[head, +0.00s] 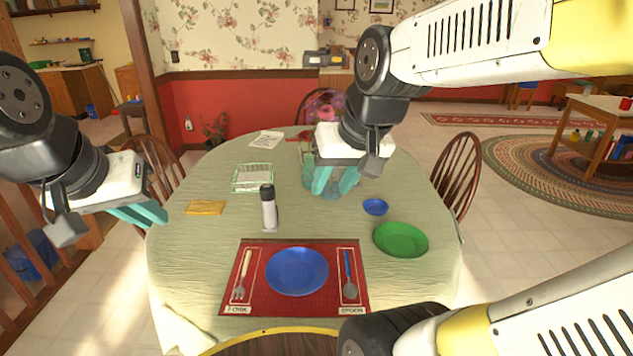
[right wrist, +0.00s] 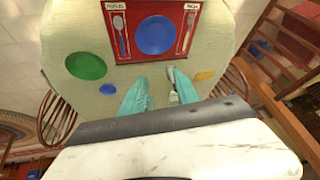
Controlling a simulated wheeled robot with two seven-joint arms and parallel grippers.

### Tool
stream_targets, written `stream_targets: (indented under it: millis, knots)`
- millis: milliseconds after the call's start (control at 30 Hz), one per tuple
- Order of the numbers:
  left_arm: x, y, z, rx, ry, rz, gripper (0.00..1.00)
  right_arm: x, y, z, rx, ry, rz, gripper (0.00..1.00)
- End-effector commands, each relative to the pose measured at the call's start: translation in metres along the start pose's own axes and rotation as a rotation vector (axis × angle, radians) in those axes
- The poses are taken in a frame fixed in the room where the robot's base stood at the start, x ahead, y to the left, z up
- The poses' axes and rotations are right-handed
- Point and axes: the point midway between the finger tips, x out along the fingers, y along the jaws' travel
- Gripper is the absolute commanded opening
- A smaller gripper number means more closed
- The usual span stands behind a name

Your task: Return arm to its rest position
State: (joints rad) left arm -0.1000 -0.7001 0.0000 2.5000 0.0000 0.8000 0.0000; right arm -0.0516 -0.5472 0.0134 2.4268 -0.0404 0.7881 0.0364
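My right gripper (head: 336,182) hangs over the back right part of the table, its teal fingers pointing down. In the right wrist view its two fingers (right wrist: 158,95) stand apart with nothing between them. My left gripper (head: 140,214) is at the left, beside the table's left edge, with its teal fingers close together in the picture; whether they are open is unclear. No object shows in it.
The round table (head: 200,270) bears a red placemat (head: 255,256) with a blue plate (head: 297,271), fork and spoon. A white and black shaker (head: 268,208), green plate (head: 400,240), small blue bowl (head: 375,207) and green rack (head: 252,178) stand around it. Chairs surround the table.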

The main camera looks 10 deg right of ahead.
Motion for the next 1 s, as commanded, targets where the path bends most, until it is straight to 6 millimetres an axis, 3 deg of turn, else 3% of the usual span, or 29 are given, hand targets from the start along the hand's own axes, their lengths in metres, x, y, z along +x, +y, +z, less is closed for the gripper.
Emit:
stream_targets:
  millis: [100, 233, 1000]
  knots:
    - [0.000, 0.000, 0.000, 0.000, 0.000, 0.000, 0.13, -0.014, -0.010, 0.018, -0.024, 0.046, -0.034, 0.37]
    - [0.000, 0.000, 0.000, 0.000, 0.000, 0.000, 0.13, -0.020, -0.015, 0.027, -0.035, 0.065, -0.051, 0.37]
    - [0.000, 0.000, 0.000, 0.000, 0.000, 0.000, 0.13, -0.020, -0.015, 0.028, -0.036, 0.067, -0.053, 0.37]
